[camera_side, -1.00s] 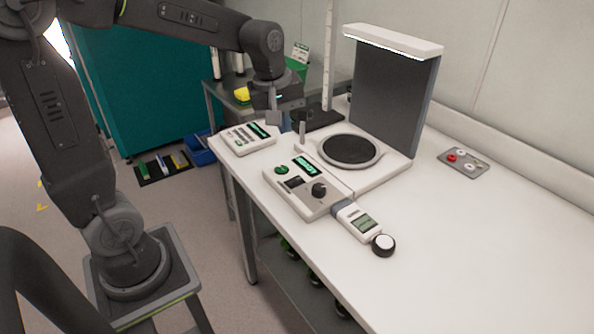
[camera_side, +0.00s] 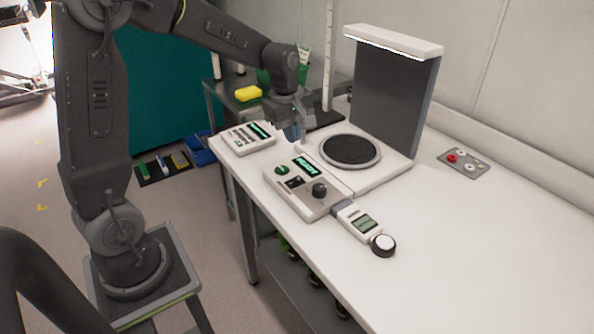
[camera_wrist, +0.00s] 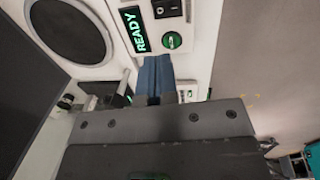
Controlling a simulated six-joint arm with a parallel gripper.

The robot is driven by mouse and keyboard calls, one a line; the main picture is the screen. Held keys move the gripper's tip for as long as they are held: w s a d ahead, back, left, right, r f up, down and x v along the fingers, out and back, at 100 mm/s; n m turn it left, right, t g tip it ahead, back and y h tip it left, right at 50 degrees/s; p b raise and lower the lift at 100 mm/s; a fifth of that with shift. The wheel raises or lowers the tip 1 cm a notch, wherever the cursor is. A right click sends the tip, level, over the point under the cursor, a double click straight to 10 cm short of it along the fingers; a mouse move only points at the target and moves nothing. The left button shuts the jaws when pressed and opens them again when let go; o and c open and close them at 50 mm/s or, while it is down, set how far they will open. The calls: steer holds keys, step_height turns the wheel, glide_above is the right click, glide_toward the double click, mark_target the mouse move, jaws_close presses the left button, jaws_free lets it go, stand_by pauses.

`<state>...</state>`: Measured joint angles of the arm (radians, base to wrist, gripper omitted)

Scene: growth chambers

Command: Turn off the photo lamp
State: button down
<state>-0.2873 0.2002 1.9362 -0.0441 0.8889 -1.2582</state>
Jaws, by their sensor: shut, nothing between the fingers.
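The photo lamp (camera_side: 394,41) is a white hood on a dark upright panel, with a bright strip along its underside. At its foot is a round dark plate (camera_side: 350,149). In front stands a control box (camera_side: 308,205) with a green-lit display, a green round control (camera_side: 282,170), a black rocker switch (camera_side: 295,182) and a black knob (camera_side: 319,189). The wrist view shows the READY display (camera_wrist: 134,30), green control (camera_wrist: 173,40) and part of the rocker switch (camera_wrist: 167,8). My gripper (camera_side: 293,137) is shut and empty, above the bench behind the control box; its blue fingers (camera_wrist: 153,75) point toward the box.
A white keypad device (camera_side: 249,138) lies left of the box. A handheld meter (camera_side: 360,222) with a round white sensor (camera_side: 383,243) lies at its right end. A grey plate with a red button (camera_side: 463,162) lies far right.

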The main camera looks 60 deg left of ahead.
mark_target(293, 181)
steer(key=f, duration=0.4)
steer(key=w+f, duration=0.1)
steer(key=f, duration=0.6)
steer(key=shift+w+f, duration=0.2)
steer(key=shift+f, duration=0.15)
steer(key=shift+f, duration=0.2)
steer(key=shift+s, duration=0.2)
steer(key=shift+s+r, duration=0.2)
steer(key=shift+s, duration=0.35)
step_height(293, 181, up, 14)
steer(key=s, duration=0.1)
steer(key=shift+s, duration=0.35)
